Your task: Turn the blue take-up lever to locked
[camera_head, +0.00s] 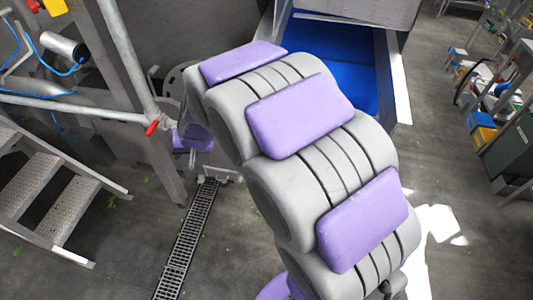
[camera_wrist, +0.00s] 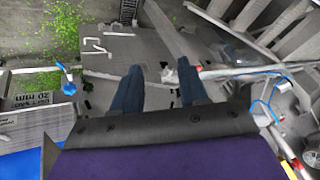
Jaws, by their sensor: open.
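A small blue handle with a pale stem (camera_wrist: 69,88), which looks like the take-up lever, shows at the left of the wrist view, beside a sign plate. My gripper (camera_wrist: 159,65) is open and empty, its two dark blue fingers apart over the grey machine. The handle lies to the left of both fingers and apart from them. I cannot read whether it stands at locked. In the head view my arm covers the middle, and I cannot make out the lever or the gripper's fingers.
A rail with a red end (camera_wrist: 170,76) runs close to the right finger; a red-ended rail (camera_head: 152,128) also shows in the head view. Metal steps (camera_head: 45,195) stand at the left. A blue conveyor belt (camera_head: 335,60) lies behind my arm. A floor drain (camera_head: 188,240) crosses open floor.

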